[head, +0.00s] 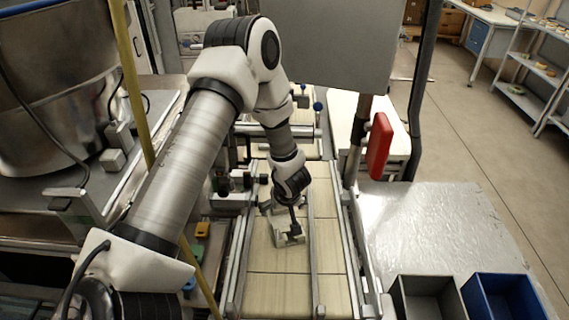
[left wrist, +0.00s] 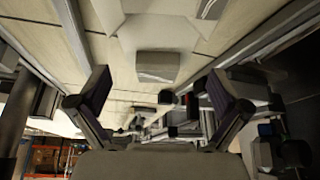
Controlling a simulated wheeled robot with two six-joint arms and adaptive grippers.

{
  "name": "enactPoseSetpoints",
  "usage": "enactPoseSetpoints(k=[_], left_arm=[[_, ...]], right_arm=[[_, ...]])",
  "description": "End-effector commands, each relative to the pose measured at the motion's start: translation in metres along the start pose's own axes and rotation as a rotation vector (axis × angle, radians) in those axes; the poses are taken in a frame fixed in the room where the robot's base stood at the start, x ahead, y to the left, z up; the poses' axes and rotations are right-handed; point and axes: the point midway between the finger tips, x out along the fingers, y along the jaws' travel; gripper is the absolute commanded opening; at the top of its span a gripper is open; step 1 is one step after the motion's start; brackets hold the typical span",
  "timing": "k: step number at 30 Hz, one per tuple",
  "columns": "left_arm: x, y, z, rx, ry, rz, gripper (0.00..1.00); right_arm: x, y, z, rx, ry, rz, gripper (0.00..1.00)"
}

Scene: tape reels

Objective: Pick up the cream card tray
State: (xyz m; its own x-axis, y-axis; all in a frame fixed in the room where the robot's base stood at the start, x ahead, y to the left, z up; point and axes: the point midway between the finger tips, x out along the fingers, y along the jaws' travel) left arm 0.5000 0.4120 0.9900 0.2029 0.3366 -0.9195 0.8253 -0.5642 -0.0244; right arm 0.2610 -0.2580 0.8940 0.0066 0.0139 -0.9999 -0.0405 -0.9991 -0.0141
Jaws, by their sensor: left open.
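The cream card tray (head: 290,239) is a small, pale, blocky piece on the light tiled surface of the conveyor lane, low in the middle of the head view. My left gripper (head: 282,212) is just above it, pointing down, and partly covers it. In the left wrist view, the cream tray (left wrist: 157,65) shows in the upper middle, ahead of and between the spread fingertips of the left gripper (left wrist: 164,84). The fingers are open with nothing between them. I cannot tell whether a finger touches the tray. My right gripper is not seen.
Metal rails (head: 313,255) run along the lane beside the tray. A grey bin (head: 425,284) and a blue bin (head: 502,290) stand at the lower right. A red panel (head: 380,146) hangs by a post right of the lane. A yellow pole (head: 128,65) rises at the left.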

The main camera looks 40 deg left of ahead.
Motion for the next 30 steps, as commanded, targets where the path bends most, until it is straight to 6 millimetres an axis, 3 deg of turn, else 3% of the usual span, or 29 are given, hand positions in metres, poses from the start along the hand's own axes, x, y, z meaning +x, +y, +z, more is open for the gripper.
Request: enactPoseSetpoints(k=[4, 11, 15, 18, 21, 30], left_arm=[[0.023, -0.001, 0.0, 0.001, -0.001, -0.002, 1.0], [0.026, 0.0, 0.001, 0.0, -0.001, 0.0, 1.0], [0.026, 0.0, 0.001, 0.0, -0.001, 0.0, 0.5], [0.026, 0.0, 0.001, 0.001, -0.003, 0.0, 0.21], [0.027, -0.001, 0.002, 0.001, -0.004, -0.001, 0.16], [0.028, -0.002, 0.004, 0.0, -0.008, -0.003, 0.16]], right_arm=[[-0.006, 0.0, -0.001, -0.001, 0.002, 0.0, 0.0], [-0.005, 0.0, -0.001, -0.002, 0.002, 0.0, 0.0], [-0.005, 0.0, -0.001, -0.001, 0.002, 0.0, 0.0], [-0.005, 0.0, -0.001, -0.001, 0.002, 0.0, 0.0], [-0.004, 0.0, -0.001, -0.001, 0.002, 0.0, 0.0], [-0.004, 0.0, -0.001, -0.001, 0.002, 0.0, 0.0]])
